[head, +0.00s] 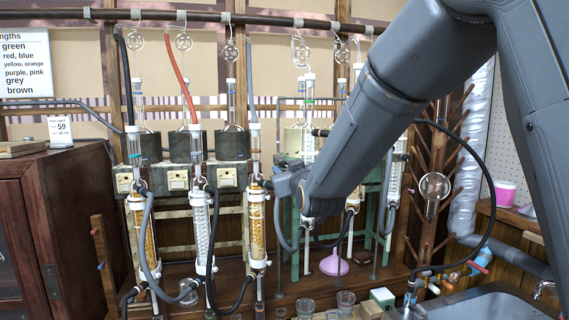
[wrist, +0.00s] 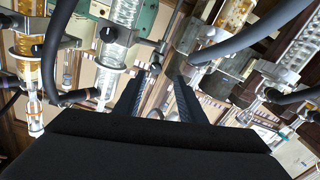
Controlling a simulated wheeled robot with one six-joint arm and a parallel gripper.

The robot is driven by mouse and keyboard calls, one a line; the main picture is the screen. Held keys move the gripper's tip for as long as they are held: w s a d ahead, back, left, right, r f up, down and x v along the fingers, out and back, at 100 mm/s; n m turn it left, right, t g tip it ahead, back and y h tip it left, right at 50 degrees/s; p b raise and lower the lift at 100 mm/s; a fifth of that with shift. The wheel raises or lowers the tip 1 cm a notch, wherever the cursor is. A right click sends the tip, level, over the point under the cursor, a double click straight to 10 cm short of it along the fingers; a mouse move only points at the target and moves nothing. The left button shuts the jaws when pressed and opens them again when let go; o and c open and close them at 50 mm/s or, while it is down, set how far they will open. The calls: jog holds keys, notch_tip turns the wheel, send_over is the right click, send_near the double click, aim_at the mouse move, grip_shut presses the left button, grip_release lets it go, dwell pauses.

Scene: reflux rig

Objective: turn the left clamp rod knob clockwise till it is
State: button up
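My gripper (wrist: 160,82) shows in the wrist view as two dark parallel fingers with a clear gap between them. It is open and nothing is held. A small metal clamp rod end (wrist: 156,66) shows just beyond the gap, beside a glass condenser (wrist: 112,50); I cannot tell whether it is the left clamp rod knob. In the head view my arm reaches down from the upper right to the middle of the rig, and the fingers cannot be made out. No knob can be clearly picked out in the head view.
Several glass columns with yellow or clear packing, such as one yellow column (head: 257,228), stand close together with grey and black hoses. A dark wooden cabinet (head: 60,220) stands left.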

aim_at(284, 164)
jog(key=x, duration=0.1)
jog(key=p+x, duration=0.1)
jog(key=x, duration=0.1)
jog(key=d+x, duration=0.1)
jog(key=x, duration=0.1)
jog(key=shift+w+a+p, duration=0.1)
jog(key=shift+w+p, duration=0.25)
jog(key=shift+w, duration=0.05)
jog(key=shift+w+a, duration=0.25)
jog(key=shift+w, duration=0.4)
jog(key=shift+c, duration=0.2)
grip_shut()
